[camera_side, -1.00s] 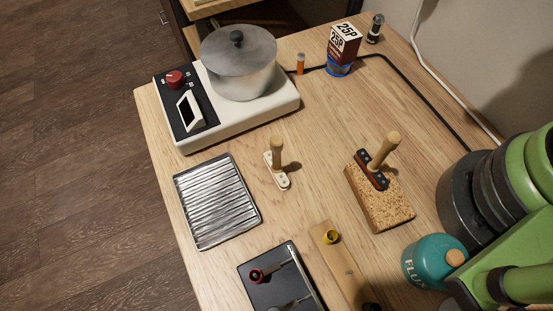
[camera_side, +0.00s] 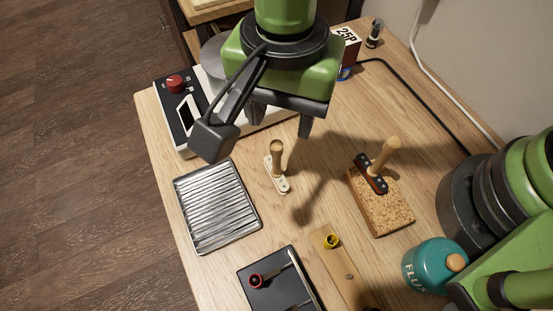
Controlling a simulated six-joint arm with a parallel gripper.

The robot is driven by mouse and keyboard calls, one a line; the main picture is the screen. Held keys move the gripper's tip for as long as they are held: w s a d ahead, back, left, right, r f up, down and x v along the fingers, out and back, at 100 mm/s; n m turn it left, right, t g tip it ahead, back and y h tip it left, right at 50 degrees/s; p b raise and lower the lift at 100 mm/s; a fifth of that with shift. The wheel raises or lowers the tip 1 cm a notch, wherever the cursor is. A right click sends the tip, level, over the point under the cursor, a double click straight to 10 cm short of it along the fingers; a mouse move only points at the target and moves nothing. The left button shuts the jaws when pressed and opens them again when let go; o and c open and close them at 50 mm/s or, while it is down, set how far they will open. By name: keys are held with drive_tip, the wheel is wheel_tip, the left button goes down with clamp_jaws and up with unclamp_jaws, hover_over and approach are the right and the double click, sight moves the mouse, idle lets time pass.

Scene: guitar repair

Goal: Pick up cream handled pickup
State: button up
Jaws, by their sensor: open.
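The cream handled pickup (camera_side: 282,184) sits on the wooden table with its wooden handle (camera_side: 277,154) standing upright. My gripper (camera_side: 280,122) is in the upper middle of the side view, above the table and behind the pickup in the picture. Its two fingers point down and stand apart, with nothing seen between them. The gripper is clear of the handle. A second pickup, dark with a wooden handle (camera_side: 384,156), rests on a cork block (camera_side: 383,209) to the right.
A ridged metal tray (camera_side: 215,204) lies left of the cream pickup. A black tray (camera_side: 278,281), a wooden strip (camera_side: 347,276) and a teal flux bottle (camera_side: 427,265) stand in front.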

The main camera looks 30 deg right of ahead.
sight(277, 144)
wheel_tip(277, 144, down, 3)
drive_tip(key=shift+f, duration=0.15)
drive_tip(key=f, duration=0.5)
drive_tip(key=shift+a+f, duration=0.1)
drive_tip(key=shift+a, duration=0.3)
clamp_jaws()
